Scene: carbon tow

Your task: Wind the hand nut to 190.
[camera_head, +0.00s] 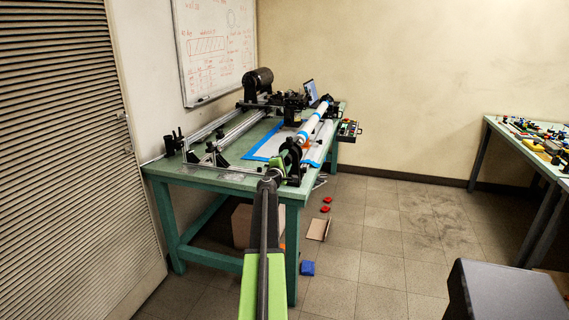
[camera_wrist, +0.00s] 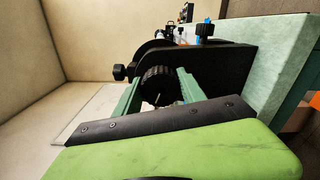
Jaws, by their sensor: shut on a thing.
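The hand nut (camera_wrist: 157,76) is a black, ribbed round knob in front of a black bracket (camera_wrist: 205,62) in the wrist view. My gripper (camera_wrist: 160,86) has a green finger on each side of it and is shut on it. In the head view my gripper (camera_head: 284,164) reaches the near end of the winding machine on the green bench (camera_head: 225,177). There the nut is too small and covered to make out clearly. No readable scale or number shows the nut's setting.
A white tube with blue bands (camera_head: 316,118) runs away from the gripped end. Two rails (camera_head: 236,136) lie to its left, with a black motor (camera_head: 258,82) behind. Red pieces (camera_head: 326,208) and a blue block (camera_head: 307,268) lie on the floor. A second table (camera_head: 535,145) stands right.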

